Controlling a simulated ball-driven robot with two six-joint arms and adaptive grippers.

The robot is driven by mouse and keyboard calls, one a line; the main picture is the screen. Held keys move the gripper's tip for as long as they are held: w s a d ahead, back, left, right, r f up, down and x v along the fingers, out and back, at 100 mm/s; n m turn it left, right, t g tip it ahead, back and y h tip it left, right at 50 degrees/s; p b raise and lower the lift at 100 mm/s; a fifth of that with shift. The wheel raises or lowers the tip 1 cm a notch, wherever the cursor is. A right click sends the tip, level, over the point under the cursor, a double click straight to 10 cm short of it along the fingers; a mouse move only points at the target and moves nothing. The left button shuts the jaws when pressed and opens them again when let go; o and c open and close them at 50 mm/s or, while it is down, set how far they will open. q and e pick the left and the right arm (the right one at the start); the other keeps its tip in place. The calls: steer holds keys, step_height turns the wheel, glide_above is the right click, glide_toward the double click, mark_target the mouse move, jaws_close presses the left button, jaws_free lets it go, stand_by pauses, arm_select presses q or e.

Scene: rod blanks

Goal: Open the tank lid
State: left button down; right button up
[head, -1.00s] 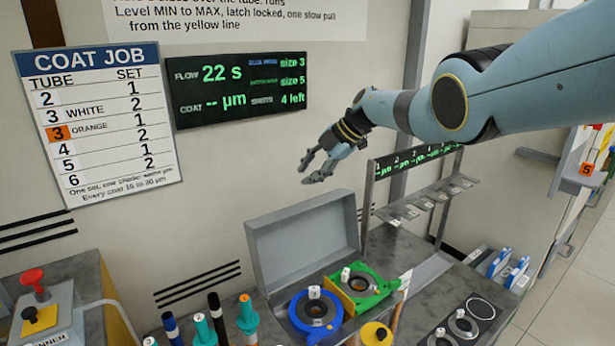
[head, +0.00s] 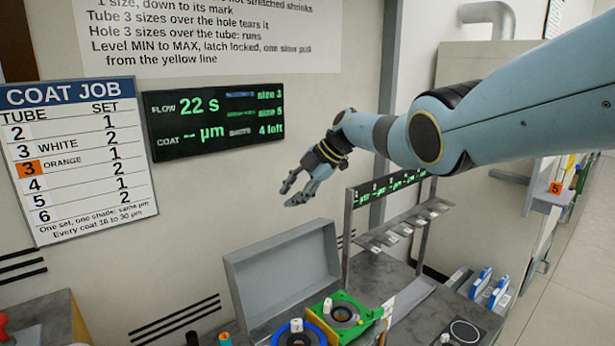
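The grey tank lid (head: 285,275) stands upright at the back of the bench, tilted back, its inner face toward me. In front of it are a blue ring (head: 300,334) and a green square frame (head: 345,316), each with a small white numbered tag. My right gripper (head: 290,192) hangs in the air above the lid, its fingers spread apart with nothing between them. It is clear of the lid and does not touch it. My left gripper is out of the picture.
A metal rack (head: 395,230) with small trays and a green-lit strip stands right of the lid, close to my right arm. A display (head: 216,122) and a job chart (head: 78,160) hang on the wall. Blue-and-white packs (head: 480,283) stand at the right.

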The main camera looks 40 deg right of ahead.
steer(key=v, duration=1.1)
steer(key=shift+s+d, duration=0.1)
steer(key=shift+s, duration=0.05)
